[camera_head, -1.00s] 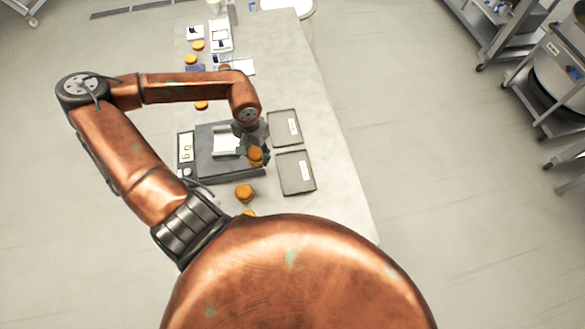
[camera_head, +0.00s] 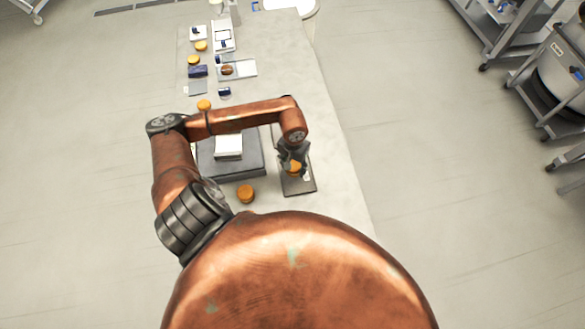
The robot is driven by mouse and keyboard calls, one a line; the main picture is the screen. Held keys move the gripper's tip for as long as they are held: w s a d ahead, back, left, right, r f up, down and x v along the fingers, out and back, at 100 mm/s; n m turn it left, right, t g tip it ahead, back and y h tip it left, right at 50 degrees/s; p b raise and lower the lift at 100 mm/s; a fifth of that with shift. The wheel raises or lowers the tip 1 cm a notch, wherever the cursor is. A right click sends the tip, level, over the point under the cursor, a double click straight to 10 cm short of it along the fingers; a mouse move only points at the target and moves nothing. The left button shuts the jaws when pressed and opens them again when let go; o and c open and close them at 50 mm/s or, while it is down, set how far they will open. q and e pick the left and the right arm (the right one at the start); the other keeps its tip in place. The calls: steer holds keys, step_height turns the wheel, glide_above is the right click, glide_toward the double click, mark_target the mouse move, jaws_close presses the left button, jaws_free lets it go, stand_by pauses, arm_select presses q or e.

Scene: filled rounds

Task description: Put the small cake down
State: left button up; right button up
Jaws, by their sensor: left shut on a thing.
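My left gripper (camera_head: 293,163) is shut on a small orange-brown cake (camera_head: 294,169). The cake shows between and below the fingers. Gripper and cake are over the nearer dark grey tray (camera_head: 299,188), which has a white label partly covered by them. I cannot tell whether the cake touches the tray. The farther grey tray is mostly hidden behind my arm. My right gripper is not in view.
A dark scale (camera_head: 250,167) with a white block (camera_head: 229,147) on it stands left of the tray. Another small cake (camera_head: 246,193) sits in front of the scale. More cakes and small cards lie at the table's far end. The table's right edge is close.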

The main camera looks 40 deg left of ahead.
mark_target(293, 165)
arm_select(q)
steer(key=shift+f, duration=0.65)
steer(key=shift+s+a+f, duration=0.1)
steer(key=shift+f, duration=0.5)
steer(key=o, duration=0.8)
steer(key=shift+r, duration=0.1)
steer(key=shift+c, duration=0.2)
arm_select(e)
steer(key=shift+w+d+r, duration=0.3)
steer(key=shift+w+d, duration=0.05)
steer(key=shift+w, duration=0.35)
arm_select(q)
steer(key=shift+r, duration=0.1)
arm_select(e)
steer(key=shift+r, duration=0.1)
arm_select(q)
steer(key=shift+r, duration=0.25)
step_height(293, 165, up, 10)
steer(key=shift+r+b, duration=0.25)
steer(key=shift+b, duration=0.6)
steer(key=shift+r, duration=0.55)
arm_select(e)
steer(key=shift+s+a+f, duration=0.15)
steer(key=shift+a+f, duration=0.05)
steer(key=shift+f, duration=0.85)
